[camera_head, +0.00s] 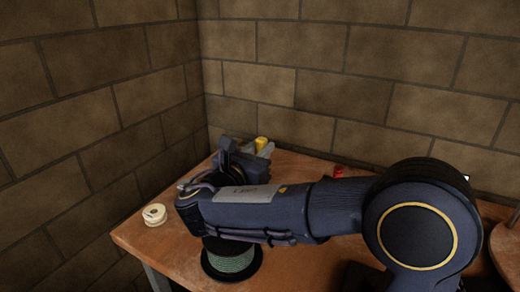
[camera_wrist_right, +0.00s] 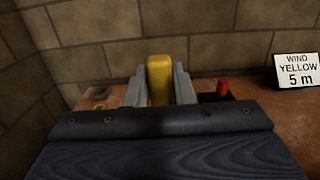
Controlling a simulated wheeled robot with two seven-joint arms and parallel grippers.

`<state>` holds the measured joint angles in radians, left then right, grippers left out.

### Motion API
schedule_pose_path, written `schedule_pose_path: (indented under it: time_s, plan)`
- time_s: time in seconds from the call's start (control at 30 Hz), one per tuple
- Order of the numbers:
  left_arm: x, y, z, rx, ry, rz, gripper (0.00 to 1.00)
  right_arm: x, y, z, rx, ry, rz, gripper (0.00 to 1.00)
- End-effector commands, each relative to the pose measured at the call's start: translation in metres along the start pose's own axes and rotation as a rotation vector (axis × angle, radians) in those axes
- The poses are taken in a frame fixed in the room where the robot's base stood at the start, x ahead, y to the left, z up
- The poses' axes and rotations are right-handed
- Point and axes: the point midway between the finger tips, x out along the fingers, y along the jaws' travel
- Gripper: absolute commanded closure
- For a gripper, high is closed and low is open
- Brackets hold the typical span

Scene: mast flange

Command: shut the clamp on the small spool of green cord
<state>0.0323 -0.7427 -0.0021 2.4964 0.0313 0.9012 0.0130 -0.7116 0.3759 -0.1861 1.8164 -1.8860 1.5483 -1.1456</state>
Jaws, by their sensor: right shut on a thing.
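My right gripper (camera_head: 262,148) reaches over the table to its far left part, near the wall corner. Its grey fingers (camera_wrist_right: 160,88) are shut on an upright yellow piece (camera_wrist_right: 159,78), which also shows in the head view (camera_head: 261,142). I cannot tell whether this piece is the clamp's handle; the clamp's body is hidden behind the gripper. A spool of green cord with black flanges (camera_head: 232,264) sits on the table below my right arm, its top partly hidden by the arm. Whether it is the small one is unclear. My left gripper is out of view.
A small cream spool (camera_head: 154,215) lies near the table's left edge. A red object (camera_head: 338,171) stands behind my arm, also in the wrist view (camera_wrist_right: 222,86). A sign reading "WIND YELLOW 5 m" (camera_wrist_right: 298,70) stands right. Brick walls (camera_head: 330,60) close the back and left.

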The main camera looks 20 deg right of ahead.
Motion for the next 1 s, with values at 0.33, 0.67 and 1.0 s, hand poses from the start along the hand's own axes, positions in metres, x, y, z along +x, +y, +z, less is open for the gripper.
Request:
schedule_pose_path:
  time_s: [0.33, 0.67, 1.0]
  plan:
    - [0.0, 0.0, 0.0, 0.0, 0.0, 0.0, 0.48, -0.001, 0.001, -0.001, -0.002, 0.002, 0.002, 0.56]
    - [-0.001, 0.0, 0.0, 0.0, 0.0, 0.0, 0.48, -0.025, 0.002, -0.001, -0.002, 0.002, 0.008, 0.56]
    - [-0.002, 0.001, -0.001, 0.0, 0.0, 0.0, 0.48, -0.074, 0.001, -0.001, -0.003, 0.002, 0.005, 0.56]
